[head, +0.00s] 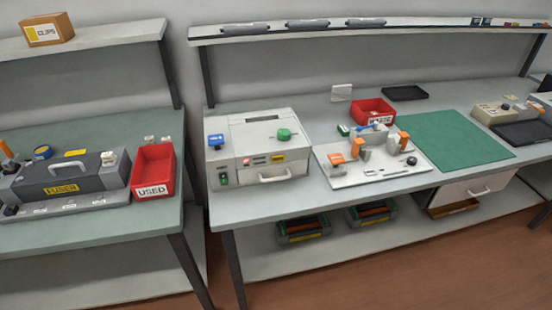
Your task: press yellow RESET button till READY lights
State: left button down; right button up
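A light grey box-shaped machine (258,145) stands on the left part of the right-hand bench. Its front carries a small yellow patch (278,157), a pale red-marked patch (260,159) and a small red spot (246,161). The lettering is too small to read, so I cannot tell which is the RESET button or the READY light. A green and dark switch panel (223,179) sits at the front's lower left. Neither of my grippers is in view.
A white fixture plate (345,182) with orange clamps lies right of the machine, before a red bin (372,108). A green mat (455,137) lies farther right. On the left bench are a grey FUSER unit (100,178) and a red USED bin (153,170). A gap separates the benches.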

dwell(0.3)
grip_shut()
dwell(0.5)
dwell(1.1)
